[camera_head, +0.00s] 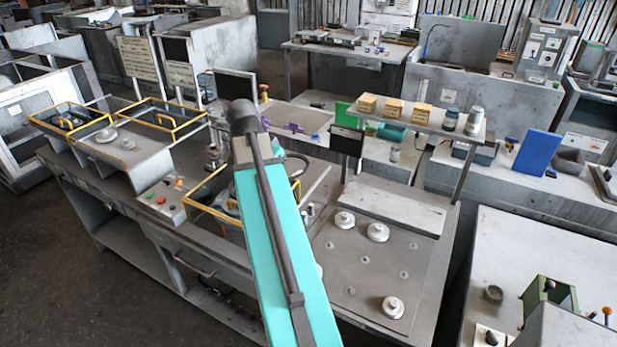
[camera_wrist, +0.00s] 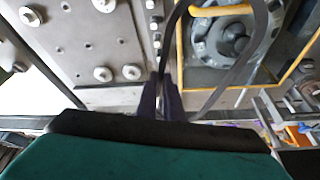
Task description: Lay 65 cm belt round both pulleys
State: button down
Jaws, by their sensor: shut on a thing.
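My gripper (camera_wrist: 163,98) is shut on a black belt (camera_wrist: 262,28), which hangs as a large open loop in the wrist view. The loop passes in front of a round grey wheel with a dark hub (camera_wrist: 235,40), inside a yellow-edged frame (camera_wrist: 180,55). I cannot tell whether the belt touches the wheel or only crosses it in the picture. In the head view my turquoise arm hides the gripper and part of this yellow frame (camera_head: 192,204). A second pulley cannot be made out for certain.
A grey plate with several pale round knobs (camera_head: 378,232) lies right of the arm, below a raised shelf (camera_head: 425,122) with small boxes and jars. More yellow-edged frames (camera_head: 182,133) stand at the left. A panel with coloured buttons (camera_head: 162,198) sits at the bench front.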

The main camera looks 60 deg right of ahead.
jog(key=w+a+n+t+y, duration=0.1)
jog(key=w+a+n, duration=0.4)
jog(key=a, duration=0.4)
jog(key=w+a+n+t+b, duration=0.1)
jog(key=w+a+n+t, duration=0.1)
jog(key=w+a+n, duration=0.5)
jog(key=w+a+n+t+y, duration=0.1)
jog(key=w+a, duration=0.4)
jog(key=a, duration=0.6)
jog(key=w+a+f+n+y+b, duration=0.1)
jog(key=a+f+n+b, duration=0.2)
jog(key=a, duration=0.4)
jog(key=w+a+f+n+t+y+b, duration=0.1)
jog(key=a+f+n+b, duration=0.2)
jog(key=a+f+b, duration=0.2)
jog(key=a+b, duration=0.2)
jog(key=a, duration=0.1)
jog(key=shift+a+f+n+b, duration=0.2)
jog(key=shift+f+n+b, duration=0.15)
jog(key=shift+f+n, duration=0.05)
